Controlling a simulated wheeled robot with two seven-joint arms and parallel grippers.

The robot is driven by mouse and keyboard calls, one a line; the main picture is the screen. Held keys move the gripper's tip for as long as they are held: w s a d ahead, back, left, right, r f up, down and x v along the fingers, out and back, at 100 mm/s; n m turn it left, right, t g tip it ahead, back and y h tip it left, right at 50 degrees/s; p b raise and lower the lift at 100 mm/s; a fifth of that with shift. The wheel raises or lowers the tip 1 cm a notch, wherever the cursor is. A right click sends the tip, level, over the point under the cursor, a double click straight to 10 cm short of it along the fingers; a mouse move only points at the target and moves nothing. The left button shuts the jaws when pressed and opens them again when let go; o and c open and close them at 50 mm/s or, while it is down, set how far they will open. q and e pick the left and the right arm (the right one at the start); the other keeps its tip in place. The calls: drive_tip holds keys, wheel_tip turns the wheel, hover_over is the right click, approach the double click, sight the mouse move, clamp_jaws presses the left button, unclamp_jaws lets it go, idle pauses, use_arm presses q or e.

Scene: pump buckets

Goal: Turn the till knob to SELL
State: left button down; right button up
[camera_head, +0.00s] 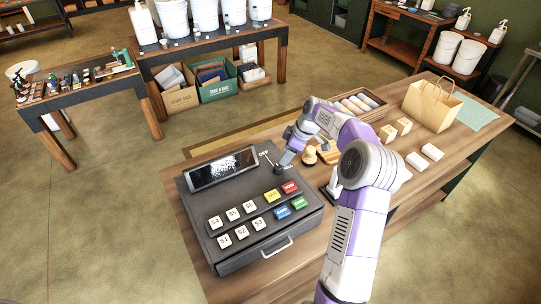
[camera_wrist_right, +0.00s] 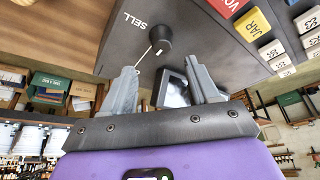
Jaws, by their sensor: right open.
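The dark grey till (camera_head: 231,253) stands on the wooden counter, with a tilted screen and coloured and white keys. Its black knob (camera_wrist_right: 160,38) shows in the right wrist view, beside the printed word SELL. A thin white line lies on the panel beside the knob, and a small pale mark shows on the knob; I cannot tell its exact setting. My right gripper (camera_head: 282,164) is over the till's back right corner and hides most of the knob in the head view. In the wrist view my right gripper (camera_wrist_right: 160,70) is open, its fingers apart and short of the knob. My left gripper is not in view.
On the counter, a paper bag (camera_head: 430,105), a wooden tray (camera_head: 358,105) and several small boxes stand to the right of the till. A wooden stamp-like object (camera_head: 309,156) is close beside my right gripper. A shelf table (camera_head: 222,42) with white buckets stands behind.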

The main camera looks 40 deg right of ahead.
sight(279, 166)
drive_tip(key=x, duration=0.7)
drive_tip(key=shift+s, duration=0.25)
drive_tip(key=shift+c, duration=0.2)
drive_tip(key=c, duration=1)
